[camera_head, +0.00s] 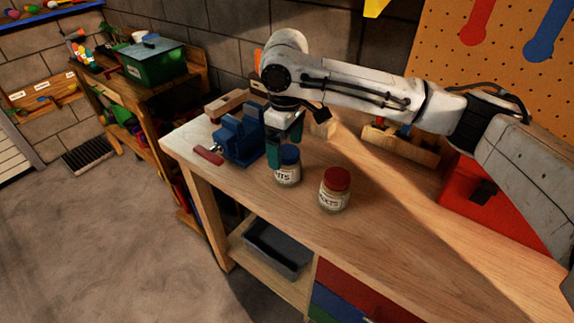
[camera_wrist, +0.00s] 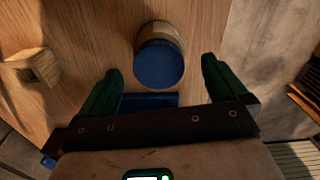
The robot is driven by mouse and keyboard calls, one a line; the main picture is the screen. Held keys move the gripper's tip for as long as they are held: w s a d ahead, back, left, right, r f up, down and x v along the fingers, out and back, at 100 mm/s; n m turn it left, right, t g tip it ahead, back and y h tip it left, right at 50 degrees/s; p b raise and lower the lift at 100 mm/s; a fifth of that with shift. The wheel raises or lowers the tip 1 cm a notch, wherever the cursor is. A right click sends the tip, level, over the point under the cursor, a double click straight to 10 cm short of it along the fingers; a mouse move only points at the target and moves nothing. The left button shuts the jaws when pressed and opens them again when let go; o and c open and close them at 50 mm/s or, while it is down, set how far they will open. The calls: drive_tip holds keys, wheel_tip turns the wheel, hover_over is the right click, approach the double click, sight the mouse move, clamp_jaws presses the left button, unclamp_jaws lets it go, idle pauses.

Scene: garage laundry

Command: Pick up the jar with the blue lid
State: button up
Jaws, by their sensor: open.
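The jar with the blue lid (camera_head: 288,168) stands upright on the wooden workbench (camera_head: 400,225), with a label on its side. My gripper (camera_head: 285,150) is open just above and behind it, pointing down, with one green finger showing beside the jar. In the wrist view the blue lid (camera_wrist: 159,64) lies ahead of and roughly between the two green fingertips of my gripper (camera_wrist: 162,72), with clear space on both sides. A similar labelled jar with a red lid (camera_head: 335,189) stands to the right.
A blue vise (camera_head: 240,136) with a red-tipped handle is close to the left of the gripper. A wooden block shows in the wrist view (camera_wrist: 32,68). A wooden tool rack (camera_head: 402,145) and a red toolbox (camera_head: 480,205) stand behind to the right. The bench's front right is clear.

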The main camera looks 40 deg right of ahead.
sight(287, 163)
drive_tip(key=shift+s+d+f+p, duration=0.1)
drive_tip(key=shift+f+p, duration=0.05)
drive_tip(key=shift+f, duration=1.3)
drive_tip(key=shift+s+f+p, duration=0.1)
drive_tip(key=shift+f+p, duration=0.05)
drive_tip(key=shift+f, duration=1.25)
drive_tip(key=c, duration=1.3)
